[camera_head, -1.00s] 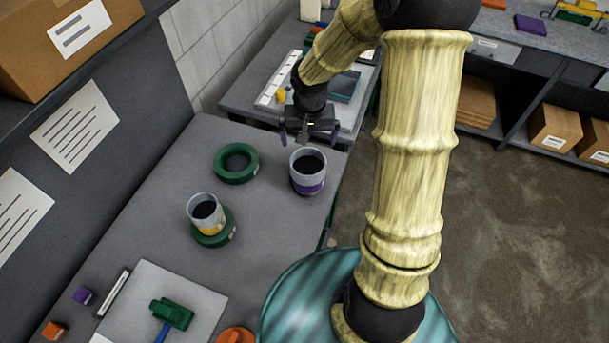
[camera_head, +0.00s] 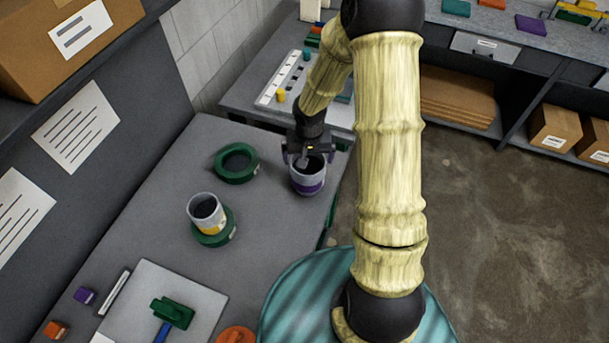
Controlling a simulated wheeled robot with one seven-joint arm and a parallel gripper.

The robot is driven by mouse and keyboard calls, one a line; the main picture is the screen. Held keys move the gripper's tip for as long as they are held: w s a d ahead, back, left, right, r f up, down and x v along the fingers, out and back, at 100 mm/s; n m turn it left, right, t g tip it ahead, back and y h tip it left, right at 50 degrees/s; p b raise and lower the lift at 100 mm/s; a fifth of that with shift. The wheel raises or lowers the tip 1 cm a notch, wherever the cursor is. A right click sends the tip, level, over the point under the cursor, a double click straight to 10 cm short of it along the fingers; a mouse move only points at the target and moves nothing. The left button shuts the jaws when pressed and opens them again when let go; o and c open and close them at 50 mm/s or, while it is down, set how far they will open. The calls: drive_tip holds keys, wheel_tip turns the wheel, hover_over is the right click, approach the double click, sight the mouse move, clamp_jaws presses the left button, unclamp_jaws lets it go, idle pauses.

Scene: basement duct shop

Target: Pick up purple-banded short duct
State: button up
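The purple-banded short duct (camera_head: 310,185) is a short grey open cylinder with a dark inside and a purple band low on its wall. It stands upright on the grey bench, near the bench's right edge. My gripper (camera_head: 304,161) is right above it, pointing down, with its fingers at the level of the duct's rim. The gripper covers the back part of the rim. One fingertip appears against the dark opening. I cannot tell whether the fingers touch the wall or how far apart they are.
A green ring (camera_head: 237,178) lies left of the duct. A white board (camera_head: 198,295) with a green tool (camera_head: 172,312) lies nearer. The bench between them is clear.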

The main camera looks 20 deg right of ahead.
sight(308, 167)
wheel_tip(308, 167, down, 4)
drive_tip(key=shift+w, duration=0.1)
idle(0.5)
drive_tip(key=c, duration=1.2)
wheel_tip(308, 167, up, 10)
drive_tip(key=shift+r, duration=0.1)
drive_tip(key=shift+c, duration=0.2)
drive_tip(key=shift+a, duration=0.1)
